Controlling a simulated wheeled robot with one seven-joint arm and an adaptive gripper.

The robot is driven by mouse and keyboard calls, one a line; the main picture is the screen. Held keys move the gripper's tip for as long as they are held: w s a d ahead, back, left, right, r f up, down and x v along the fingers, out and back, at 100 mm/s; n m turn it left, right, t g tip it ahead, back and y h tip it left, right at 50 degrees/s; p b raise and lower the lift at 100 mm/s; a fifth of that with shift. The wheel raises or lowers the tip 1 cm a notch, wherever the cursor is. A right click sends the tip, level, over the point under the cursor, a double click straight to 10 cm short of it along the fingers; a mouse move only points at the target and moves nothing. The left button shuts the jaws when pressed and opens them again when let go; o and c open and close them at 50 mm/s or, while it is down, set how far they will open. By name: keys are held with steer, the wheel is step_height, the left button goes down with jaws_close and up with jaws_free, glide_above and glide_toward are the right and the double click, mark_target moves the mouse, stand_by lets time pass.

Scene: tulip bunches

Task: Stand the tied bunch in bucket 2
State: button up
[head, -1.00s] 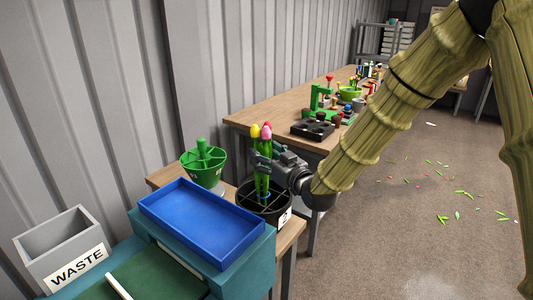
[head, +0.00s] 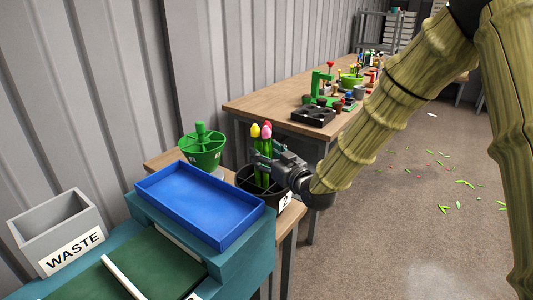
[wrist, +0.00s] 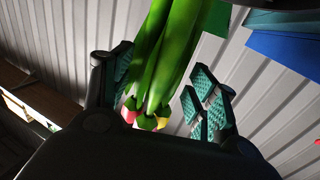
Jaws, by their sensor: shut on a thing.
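The tied bunch (head: 265,132) has pink, yellow and red tulip heads and green stems. It stands nearly upright, with its lower stems inside the black bucket 2 (head: 285,202). The bucket's rim hides the tie and stem ends, and I cannot tell which compartment they are in or whether they touch the bottom. My gripper (head: 263,161) is shut on the bunch above the rim, reaching in from the right. In the wrist view the green stems (wrist: 172,58) run between the teal finger pads (wrist: 160,95), with the blooms at the lower end of the picture.
A grey waste bin (head: 48,232) is at far left. A wooden bench (head: 255,106) with green tools lies behind my gripper. A corrugated wall borders the left.

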steer(key=o, duration=1.1)
steer(key=shift+s, duration=0.1)
steer(key=shift+r+p+v, duration=0.2)
steer(key=shift+r+v, duration=0.15)
steer(key=shift+v, duration=1.1)
steer(key=shift+r+p+v, duration=0.15)
steer(key=shift+r+v, duration=0.15)
steer(key=shift+v, duration=1.2)
steer(key=shift+r+p+v, duration=0.2)
steer(key=shift+r+v, duration=0.15)
steer(key=shift+v, duration=1.1)
steer(key=shift+d+r, duration=0.1)
steer(key=shift+r, duration=0.05)
steer(key=shift+s+d+r+p, duration=0.35)
steer(key=shift+s+r+p, duration=0.2)
steer(key=shift+r, duration=0.25)
steer(key=shift+s+d+r+p, duration=0.4)
steer(key=shift+s+r+p, duration=0.15)
steer(key=shift+r, duration=0.25)
steer(key=shift+s+d+r+p, duration=0.35)
steer(key=shift+s+r+p, duration=0.2)
steer(key=shift+r, duration=0.25)
